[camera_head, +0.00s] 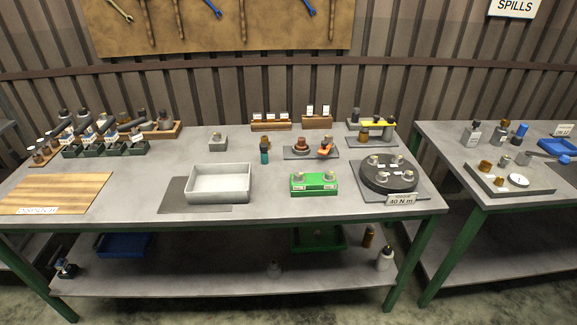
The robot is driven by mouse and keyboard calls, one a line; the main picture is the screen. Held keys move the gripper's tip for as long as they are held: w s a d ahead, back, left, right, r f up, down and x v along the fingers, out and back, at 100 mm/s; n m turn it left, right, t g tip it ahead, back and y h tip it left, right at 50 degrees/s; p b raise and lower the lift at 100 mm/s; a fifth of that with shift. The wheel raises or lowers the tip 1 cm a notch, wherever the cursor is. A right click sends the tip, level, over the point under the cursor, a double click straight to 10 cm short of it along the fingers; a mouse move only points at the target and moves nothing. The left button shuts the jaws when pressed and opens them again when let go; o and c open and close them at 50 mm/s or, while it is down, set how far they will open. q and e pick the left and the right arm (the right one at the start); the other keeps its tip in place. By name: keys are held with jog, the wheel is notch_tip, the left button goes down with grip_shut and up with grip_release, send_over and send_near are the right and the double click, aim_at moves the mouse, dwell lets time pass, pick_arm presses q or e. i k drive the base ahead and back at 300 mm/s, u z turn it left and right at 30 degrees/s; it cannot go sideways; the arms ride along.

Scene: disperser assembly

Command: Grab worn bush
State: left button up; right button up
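No label picks out the worn bush, so I cannot tell for certain which part it is. A brown round part (301,145) sits on a small grey plate (290,155) at the middle of the table. An orange-and-dark part (326,147) is beside it on the same plate. Brass-coloured cylindrical parts (485,167) stand in a dark tray (535,190) on the right table. A small brown-topped teal bottle or tool (265,151) stands left of the plate. Neither of my grippers is in view.
A white open bin (219,183) and a green block (314,184) stand in front. A dark round fixture (388,174) with a "40 N m" label (401,200) is at the right. Racks of bottles (105,148) fill the back left. A wooden board (60,192) lies front left.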

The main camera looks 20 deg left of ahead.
aim_at(301, 145)
jog(key=z, duration=0.95)
jog(key=i, duration=0.8)
jog(key=u, duration=0.3)
